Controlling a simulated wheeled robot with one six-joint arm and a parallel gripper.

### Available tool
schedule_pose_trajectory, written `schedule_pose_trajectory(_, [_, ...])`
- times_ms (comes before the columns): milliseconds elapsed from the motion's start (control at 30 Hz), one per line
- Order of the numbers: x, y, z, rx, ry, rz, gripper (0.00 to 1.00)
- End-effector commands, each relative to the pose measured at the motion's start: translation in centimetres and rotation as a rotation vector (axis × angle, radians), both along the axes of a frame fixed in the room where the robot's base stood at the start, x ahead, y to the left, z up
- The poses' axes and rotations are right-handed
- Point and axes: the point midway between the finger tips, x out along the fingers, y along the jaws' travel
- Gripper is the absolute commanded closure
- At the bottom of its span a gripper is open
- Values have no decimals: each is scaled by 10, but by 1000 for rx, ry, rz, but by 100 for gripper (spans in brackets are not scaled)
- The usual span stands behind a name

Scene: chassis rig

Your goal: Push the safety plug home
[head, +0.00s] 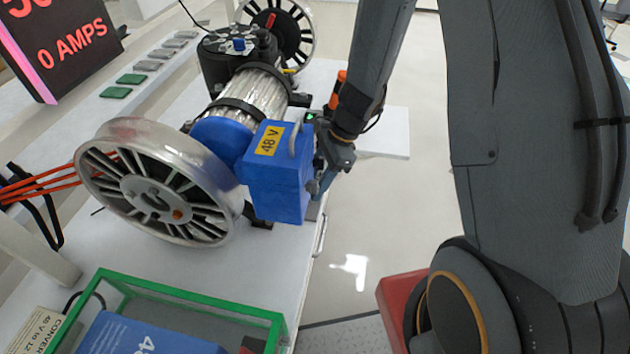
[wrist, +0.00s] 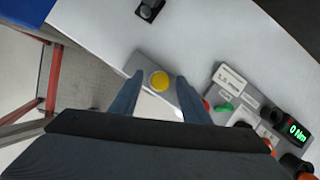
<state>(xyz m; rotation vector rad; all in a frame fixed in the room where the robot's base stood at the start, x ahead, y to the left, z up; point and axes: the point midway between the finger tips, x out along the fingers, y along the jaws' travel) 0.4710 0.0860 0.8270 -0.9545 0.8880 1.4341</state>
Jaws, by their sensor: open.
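My gripper (wrist: 158,82) is open, with its two fingers apart and nothing between them held. In the wrist view a round yellow button-like piece (wrist: 159,80) on a grey plate shows in the gap between the fingertips; I cannot tell whether they touch it. No part is clearly marked as the safety plug, and I cannot tell which one it is. In the head view my gripper (head: 321,184) is beside the right face of the blue 48 V box (head: 277,190), and the yellow piece is hidden there.
In the wrist view a panel with a green button (wrist: 224,108), black knobs (wrist: 274,116) and a "0 Nm" display (wrist: 298,131) lies right of the fingers. In the head view a large spoked wheel (head: 160,190) and green-framed tray (head: 190,295) stand left and front.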

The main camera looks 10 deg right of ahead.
Motion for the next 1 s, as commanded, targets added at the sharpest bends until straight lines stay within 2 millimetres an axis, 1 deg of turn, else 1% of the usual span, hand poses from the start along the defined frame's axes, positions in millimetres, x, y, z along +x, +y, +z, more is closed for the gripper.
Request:
schedule_pose_trajectory(167, [2, -6, 14, 1, -4, -1, 58])
schedule_pose_trajectory(400, [3, -21, 48, -1, -5, -2, 58])
schedule_pose_trajectory(500, [3, -25, 60, 0, -4, -1, 58])
schedule_pose_trajectory(633, [3, -29, 69, 0, -1, 1, 58])
schedule_pose_trajectory(833, [3, -30, 72, 0, 0, 0, 58])
schedule_pose_trajectory(933, [-5, -33, 79, -22, -30, 78, 58])
schedule_pose_trajectory(1000, [-15, -37, 88, -56, -75, 198, 58])
